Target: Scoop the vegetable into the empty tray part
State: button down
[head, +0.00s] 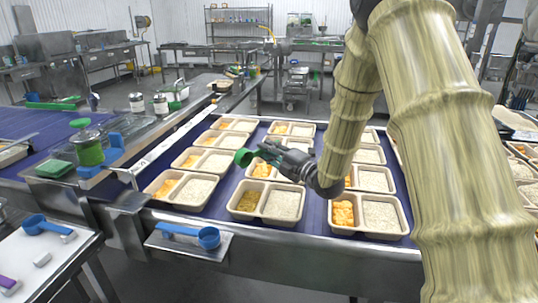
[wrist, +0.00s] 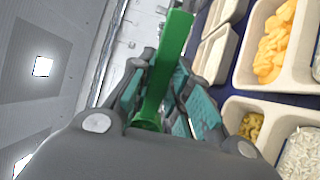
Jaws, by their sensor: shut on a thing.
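My gripper (head: 268,153) is shut on a green scoop (head: 244,157) and holds it above the trays on the conveyor. In the wrist view, the scoop's green handle (wrist: 168,60) runs between the fingers of my gripper (wrist: 160,98); its bowl is mostly hidden there. Below and in front is a two-part tray (head: 263,219) with rice (head: 284,202) on the right and olive-yellow vegetable pieces (head: 247,201) on the left. The pieces also show in the wrist view (wrist: 251,126). Other trays hold orange pieces (head: 343,213) beside rice. I see no clearly empty part.
Several filled trays stand in rows on the blue conveyor (head: 314,213). A blue scoop (head: 208,238) rests on a metal shelf at the front edge. Another blue scoop (head: 36,223) lies on the white table at left. A green container (head: 88,152) stands on the left counter.

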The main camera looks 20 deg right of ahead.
jog(key=g+h+p, duration=0.1)
jog(key=g+p, duration=0.1)
jog(key=p, duration=0.3)
jog(key=r+g+h+p, duration=0.1)
jog(key=g+p, duration=0.1)
jog(key=p, duration=0.3)
jog(key=shift+r, duration=0.15)
jog(key=shift+r+g+h+p, duration=0.25)
jog(key=shift+g+p, duration=0.35)
jog(key=shift+p, duration=0.65)
jog(key=g+h+p, duration=0.1)
jog(key=g+p, duration=0.2)
jog(key=p, duration=0.6)
jog(key=shift+r+h, duration=0.15)
jog(key=shift+h, duration=0.2)
jog(key=g+p, duration=0.1)
jog(key=p, duration=0.3)
jog(key=g+h+p, duration=0.1)
jog(key=p, duration=0.4)
jog(key=shift+r+g, duration=0.25)
jog(key=shift+g, duration=0.15)
jog(key=g+h, duration=0.1)
jog(key=g, duration=0.1)
jog(key=g+h, duration=0.1)
jog(key=shift+r+g, duration=0.2)
jog(key=shift+g, duration=0.2)
